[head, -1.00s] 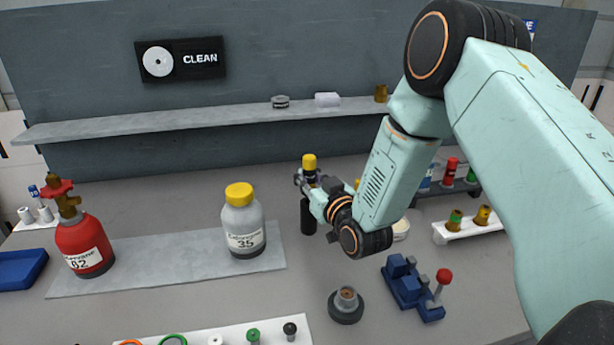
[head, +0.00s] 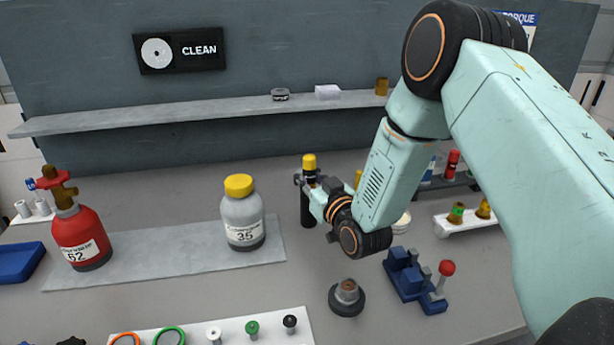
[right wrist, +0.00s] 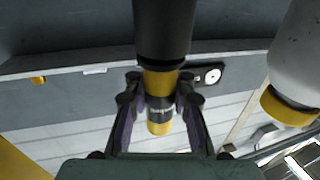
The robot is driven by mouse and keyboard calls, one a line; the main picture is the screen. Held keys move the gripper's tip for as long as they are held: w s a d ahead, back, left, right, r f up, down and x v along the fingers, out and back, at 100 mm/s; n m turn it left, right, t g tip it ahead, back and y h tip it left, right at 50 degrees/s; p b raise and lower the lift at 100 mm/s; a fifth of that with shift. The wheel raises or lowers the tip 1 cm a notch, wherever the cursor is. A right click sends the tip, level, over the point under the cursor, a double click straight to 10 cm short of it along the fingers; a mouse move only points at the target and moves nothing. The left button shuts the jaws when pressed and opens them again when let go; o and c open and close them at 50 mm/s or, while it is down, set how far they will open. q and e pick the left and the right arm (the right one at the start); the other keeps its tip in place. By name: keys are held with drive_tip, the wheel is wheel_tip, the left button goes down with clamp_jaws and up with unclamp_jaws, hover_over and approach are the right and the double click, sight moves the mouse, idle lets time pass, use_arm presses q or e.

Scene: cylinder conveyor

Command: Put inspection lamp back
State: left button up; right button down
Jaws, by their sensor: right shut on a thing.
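The inspection lamp, a black cylinder with a yellow head (head: 309,162), stands upright in my right gripper (head: 309,182) near the middle of the head view. Its black lower body (head: 307,211) hangs below the fingers; I cannot tell whether its bottom touches the bench. In the right wrist view the picture is upside down, and the two fingers of my right gripper (right wrist: 160,84) close on the lamp's yellow and black part (right wrist: 160,106) from both sides. My left gripper is not in view.
A grey bottle with a yellow cap (head: 243,222) stands left of the lamp on a grey mat (head: 150,262). A round dark fitting (head: 347,299) and a blue fixture with a red knob (head: 413,280) lie in front. A red cylinder (head: 82,240) stands at left. A shelf (head: 200,117) runs behind.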

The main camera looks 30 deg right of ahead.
sight(307, 155)
drive_tip(key=shift+f, duration=0.2)
drive_tip(key=c, duration=1.1)
unclamp_jaws()
drive_tip(key=shift+o, duration=0.2)
drive_tip(key=shift+r+p, duration=2.35)
drive_tip(key=shift+r, duration=0.7)
drive_tip(key=shift+f, duration=0.1)
